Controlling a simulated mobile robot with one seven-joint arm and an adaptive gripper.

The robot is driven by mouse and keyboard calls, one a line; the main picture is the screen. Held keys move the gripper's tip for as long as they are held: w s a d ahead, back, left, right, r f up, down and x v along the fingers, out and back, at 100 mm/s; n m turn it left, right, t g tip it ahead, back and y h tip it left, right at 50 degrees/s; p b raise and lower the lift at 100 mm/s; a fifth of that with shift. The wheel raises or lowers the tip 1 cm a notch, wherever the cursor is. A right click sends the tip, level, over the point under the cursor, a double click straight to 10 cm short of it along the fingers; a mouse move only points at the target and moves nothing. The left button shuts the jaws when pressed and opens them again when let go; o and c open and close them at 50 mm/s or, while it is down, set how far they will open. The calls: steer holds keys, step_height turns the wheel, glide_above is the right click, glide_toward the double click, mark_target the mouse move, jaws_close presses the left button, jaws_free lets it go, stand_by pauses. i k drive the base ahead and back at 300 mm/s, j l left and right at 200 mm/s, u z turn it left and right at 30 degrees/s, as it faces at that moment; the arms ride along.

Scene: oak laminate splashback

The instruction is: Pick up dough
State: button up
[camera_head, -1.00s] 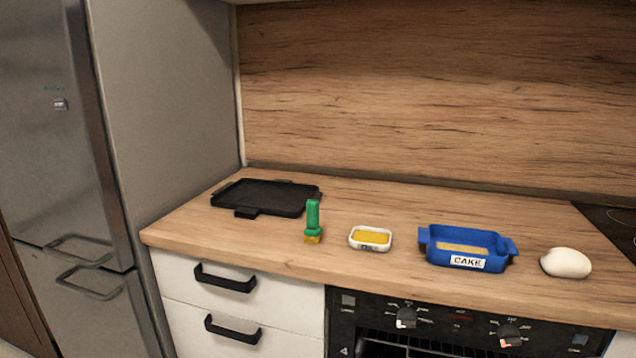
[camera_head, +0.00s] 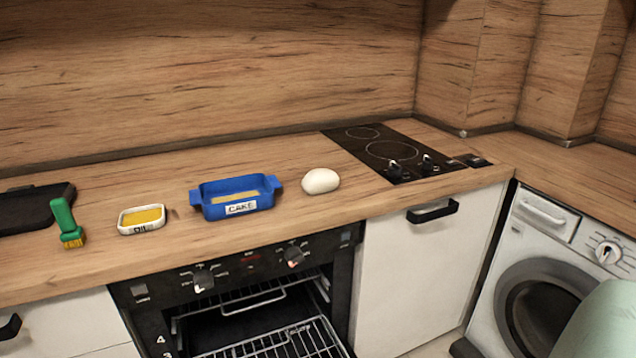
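The dough (camera_head: 320,181) is a smooth, pale, rounded lump lying on the wooden countertop (camera_head: 290,222). It sits right of the blue cake dish and just left of the black hob, apart from both. My gripper is not in view. A pale greenish rounded shape (camera_head: 600,325) shows at the lower right corner; I cannot tell what it is.
Left of the dough stand a blue dish labelled CAKE (camera_head: 236,197), a white oil dish (camera_head: 142,219), a green brush (camera_head: 67,222) and a black tray (camera_head: 30,208). Below, the oven (camera_head: 250,320) is open with racks showing; a washing machine (camera_head: 550,270) stands right.

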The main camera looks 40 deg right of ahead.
mark_target(321, 180)
steer(key=k+l+z, duration=0.1)
steer(key=l, duration=0.2)
steer(key=k+l, duration=0.15)
steer(key=l, duration=0.15)
steer(key=k+l+z, duration=0.15)
steer(key=l, duration=0.15)
steer(key=l+z, duration=0.1)
steer(key=l, duration=0.35)
steer(key=i+l+z, duration=0.15)
steer(key=l, duration=0.3)
steer(key=i+l+z, duration=0.1)
steer(key=l, duration=0.35)
